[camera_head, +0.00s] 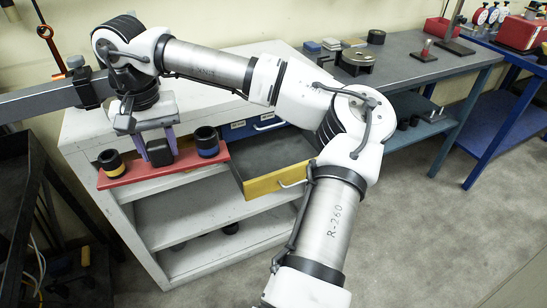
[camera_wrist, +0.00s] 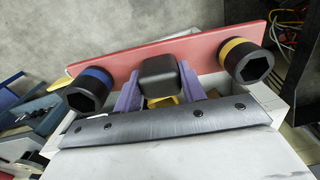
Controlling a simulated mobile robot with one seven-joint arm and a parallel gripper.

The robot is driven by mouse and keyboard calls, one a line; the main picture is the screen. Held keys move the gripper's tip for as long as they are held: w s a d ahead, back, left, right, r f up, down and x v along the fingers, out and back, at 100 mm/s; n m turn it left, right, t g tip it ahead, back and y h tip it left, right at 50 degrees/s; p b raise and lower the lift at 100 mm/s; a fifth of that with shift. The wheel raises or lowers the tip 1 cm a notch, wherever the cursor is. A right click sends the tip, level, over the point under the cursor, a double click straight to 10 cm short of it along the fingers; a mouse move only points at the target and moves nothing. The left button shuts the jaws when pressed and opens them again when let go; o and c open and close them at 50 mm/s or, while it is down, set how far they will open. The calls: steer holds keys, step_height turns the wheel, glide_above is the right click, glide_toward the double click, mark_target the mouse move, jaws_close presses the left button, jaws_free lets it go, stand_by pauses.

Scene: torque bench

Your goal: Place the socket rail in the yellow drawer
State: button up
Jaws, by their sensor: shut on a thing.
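The socket rail is a red bar (camera_head: 180,168) with a yellow-banded black socket (camera_head: 110,162) on its left and a blue-banded one (camera_head: 207,142) on its right. My gripper (camera_head: 160,148) is shut on the black block at the rail's middle, between purple fingers. In the wrist view the rail (camera_wrist: 200,50) lies across the fingers (camera_wrist: 160,92). The rail is held near the white cabinet's front edge, left of the drawer. The yellow drawer (camera_head: 262,187) is pulled open, with a dark inside that looks empty; my arm hides part of its right side.
The white cabinet (camera_head: 95,122) has open shelves below, with small dark items. A blue drawer front (camera_head: 240,132) sits behind the yellow drawer. A black rack (camera_head: 20,200) stands left.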

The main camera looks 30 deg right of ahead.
steer(key=w+f+m, duration=0.1)
steer(key=w+f, duration=0.1)
steer(key=f, duration=1.6)
steer(key=w+f+m, duration=0.1)
steer(key=w+f, duration=0.1)
steer(key=f, duration=1.6)
